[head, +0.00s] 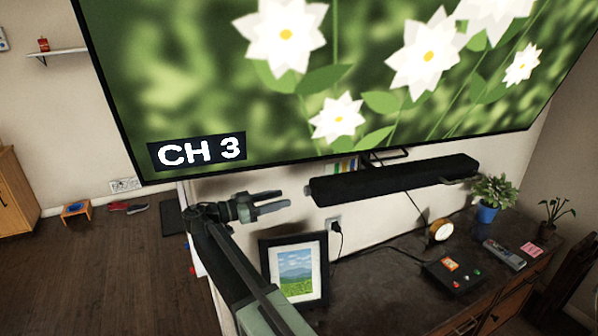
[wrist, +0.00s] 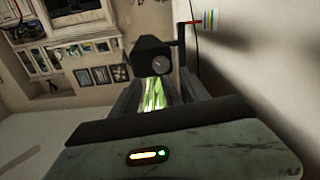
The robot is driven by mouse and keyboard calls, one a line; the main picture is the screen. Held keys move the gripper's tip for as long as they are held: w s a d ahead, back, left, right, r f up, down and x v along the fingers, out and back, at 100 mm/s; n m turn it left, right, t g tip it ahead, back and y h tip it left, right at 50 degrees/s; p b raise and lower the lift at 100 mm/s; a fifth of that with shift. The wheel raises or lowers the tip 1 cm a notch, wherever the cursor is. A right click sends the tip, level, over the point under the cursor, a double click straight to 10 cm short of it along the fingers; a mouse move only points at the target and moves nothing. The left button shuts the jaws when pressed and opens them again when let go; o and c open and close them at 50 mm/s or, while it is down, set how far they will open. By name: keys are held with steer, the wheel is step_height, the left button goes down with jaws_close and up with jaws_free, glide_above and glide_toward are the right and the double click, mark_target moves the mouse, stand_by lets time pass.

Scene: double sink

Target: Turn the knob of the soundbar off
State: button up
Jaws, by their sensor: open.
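The black soundbar (head: 400,180) hangs on the wall below the TV. A small round knob (head: 309,191) is on its left end. My gripper (head: 284,200) is open and empty, a short way left of the knob, with its fingers pointing toward that end. In the wrist view, the soundbar's dark end (wrist: 150,48) with the round grey knob (wrist: 162,65) shows beyond and between my open fingers (wrist: 155,88). The knob looks apart from the fingers. I cannot tell the knob's on or off setting.
The large TV (head: 350,80) showing CH 3 hangs just above my gripper. A framed picture (head: 296,270) stands on the dark cabinet (head: 375,285) below.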

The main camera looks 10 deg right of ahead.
mark_target(305, 192)
steer(key=x, duration=0.7)
steer(key=shift+w+d, duration=0.15)
steer(key=shift+d, duration=0.1)
jaws_close()
